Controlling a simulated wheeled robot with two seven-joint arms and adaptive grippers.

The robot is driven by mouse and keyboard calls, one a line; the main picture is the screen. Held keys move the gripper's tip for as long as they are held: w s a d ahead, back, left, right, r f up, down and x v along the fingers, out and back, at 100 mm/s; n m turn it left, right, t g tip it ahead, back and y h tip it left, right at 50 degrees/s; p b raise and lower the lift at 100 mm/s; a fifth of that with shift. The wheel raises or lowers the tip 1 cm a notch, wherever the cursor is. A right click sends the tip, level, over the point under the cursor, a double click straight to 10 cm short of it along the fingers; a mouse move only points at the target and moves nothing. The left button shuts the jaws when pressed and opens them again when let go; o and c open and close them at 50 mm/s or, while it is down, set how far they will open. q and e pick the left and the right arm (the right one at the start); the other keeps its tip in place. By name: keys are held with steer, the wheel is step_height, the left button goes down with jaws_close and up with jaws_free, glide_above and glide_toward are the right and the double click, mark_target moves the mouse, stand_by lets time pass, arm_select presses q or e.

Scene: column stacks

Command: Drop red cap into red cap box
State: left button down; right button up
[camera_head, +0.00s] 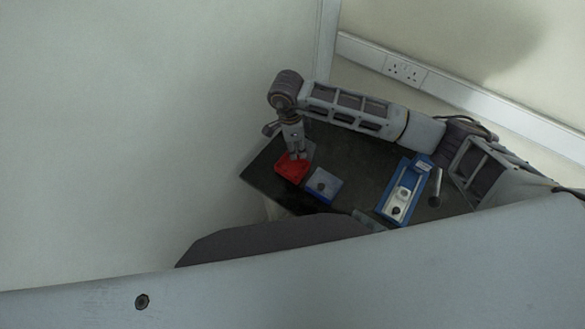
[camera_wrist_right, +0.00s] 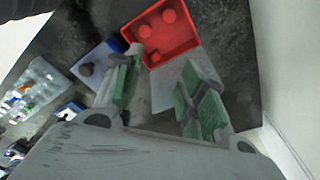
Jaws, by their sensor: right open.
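The red cap box (camera_head: 291,168) sits near the left end of the dark table. My right gripper (camera_head: 297,155) points down at the far edge of the red box. In the wrist view my right gripper (camera_wrist_right: 163,75) has its green-padded fingers spread apart, with nothing seen between them. The red box lies beyond the fingertips. My left gripper is not in view.
A blue box (camera_head: 324,186) with a dark round piece inside stands right of the red box. A blue tray (camera_head: 385,206) with a white device lies further right. In the wrist view, a clear rack (camera_wrist_right: 36,88) with small bottles is at left. A wall borders the table.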

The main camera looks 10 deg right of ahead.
step_height(320, 180, up, 10)
steer(key=a, duration=0.1)
steer(key=shift+a, duration=0.15)
steer(key=shift+s, duration=0.1)
stand_by(1.0)
